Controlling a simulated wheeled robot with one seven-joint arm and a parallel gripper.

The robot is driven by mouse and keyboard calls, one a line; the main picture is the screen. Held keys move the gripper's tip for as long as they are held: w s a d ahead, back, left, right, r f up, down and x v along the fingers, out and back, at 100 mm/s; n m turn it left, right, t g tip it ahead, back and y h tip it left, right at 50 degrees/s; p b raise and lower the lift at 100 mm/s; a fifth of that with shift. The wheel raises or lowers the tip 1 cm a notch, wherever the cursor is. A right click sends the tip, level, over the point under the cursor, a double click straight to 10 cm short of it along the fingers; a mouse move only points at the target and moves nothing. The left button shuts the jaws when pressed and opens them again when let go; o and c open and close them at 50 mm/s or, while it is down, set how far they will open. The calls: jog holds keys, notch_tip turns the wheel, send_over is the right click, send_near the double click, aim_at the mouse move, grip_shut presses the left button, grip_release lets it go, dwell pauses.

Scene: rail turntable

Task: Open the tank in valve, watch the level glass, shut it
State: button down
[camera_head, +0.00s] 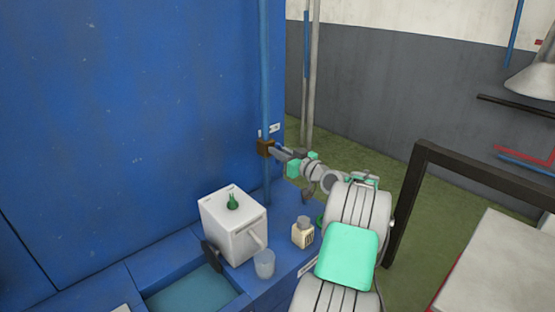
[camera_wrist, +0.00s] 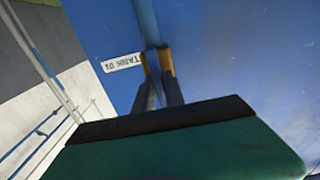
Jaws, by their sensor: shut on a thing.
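The tank in valve (camera_head: 265,147) shows as a brown block on an upright blue pipe (camera_head: 266,80) at the blue wall. My gripper (camera_head: 277,152) reaches it from the right and is shut at the valve. In the wrist view, my gripper's dark fingers (camera_wrist: 158,90) meet the yellow-brown valve parts (camera_wrist: 152,62) in front of the pipe. A white label reading "TANK IN" (camera_wrist: 122,62) is beside them. The fingers hide the handle, so its angle cannot be told. I cannot pick out the level glass for sure.
A white box with a green top piece (camera_head: 232,225), a clear cup (camera_head: 264,263) and a small bottle (camera_head: 302,232) stand on the blue counter below my arm. A sunken basin (camera_head: 195,290) is at the front. A dark frame (camera_head: 410,190) stands to the right.

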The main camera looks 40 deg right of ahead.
jog(key=c, duration=1.5)
grip_release()
jog(key=shift+o, duration=0.2)
jog(key=s+b, duration=0.2)
jog(key=s, duration=0.6)
jog(key=shift+w, duration=0.1)
